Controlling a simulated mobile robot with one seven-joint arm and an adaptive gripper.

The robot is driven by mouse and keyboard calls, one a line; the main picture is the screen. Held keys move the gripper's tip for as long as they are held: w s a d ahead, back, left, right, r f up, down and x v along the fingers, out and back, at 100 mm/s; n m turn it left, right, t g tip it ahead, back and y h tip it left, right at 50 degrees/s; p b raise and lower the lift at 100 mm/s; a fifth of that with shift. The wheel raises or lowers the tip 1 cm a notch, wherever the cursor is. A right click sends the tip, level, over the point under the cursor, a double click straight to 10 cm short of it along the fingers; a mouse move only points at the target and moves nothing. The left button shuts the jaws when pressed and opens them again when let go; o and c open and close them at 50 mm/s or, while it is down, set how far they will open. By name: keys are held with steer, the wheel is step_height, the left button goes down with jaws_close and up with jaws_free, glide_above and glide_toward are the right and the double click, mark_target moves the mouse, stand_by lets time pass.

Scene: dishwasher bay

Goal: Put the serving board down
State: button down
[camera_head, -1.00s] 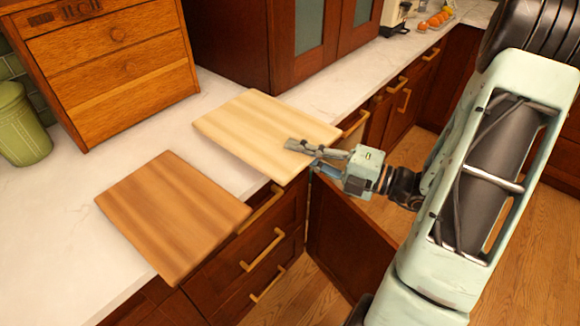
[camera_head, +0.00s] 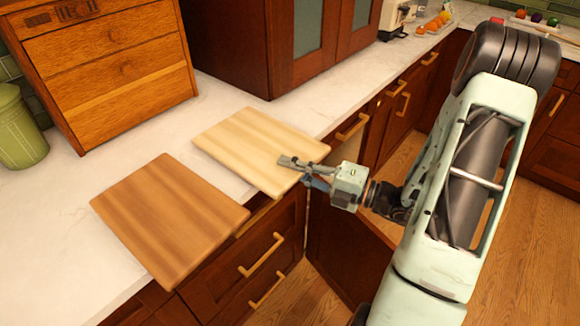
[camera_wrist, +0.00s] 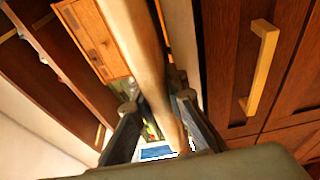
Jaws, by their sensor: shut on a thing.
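A light wooden board (camera_head: 255,148) is held at its right front corner by my gripper (camera_head: 292,169), whose fingers are shut on it. It lies roughly level at the counter's front edge, with its front corner past the edge. I cannot tell whether its underside touches the counter. In the wrist view the board (camera_wrist: 143,58) shows edge-on between the two fingers of my gripper (camera_wrist: 158,108). A darker brown board (camera_head: 168,218) lies just left of it, also overhanging the front edge. Which of the two is called the serving board is not marked.
The white counter (camera_head: 60,245) is clear at the left and behind the boards. A wooden drawer box (camera_head: 110,65) and a green canister (camera_head: 18,130) stand at the back left. A cabinet door (camera_head: 340,240) hangs open below my gripper. Oranges (camera_head: 435,24) sit far back.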

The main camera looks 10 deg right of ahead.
steer(key=c, duration=1.9)
jaws_free()
steer(key=shift+c, duration=0.2)
steer(key=shift+r, duration=0.15)
steer(key=v, duration=1.2)
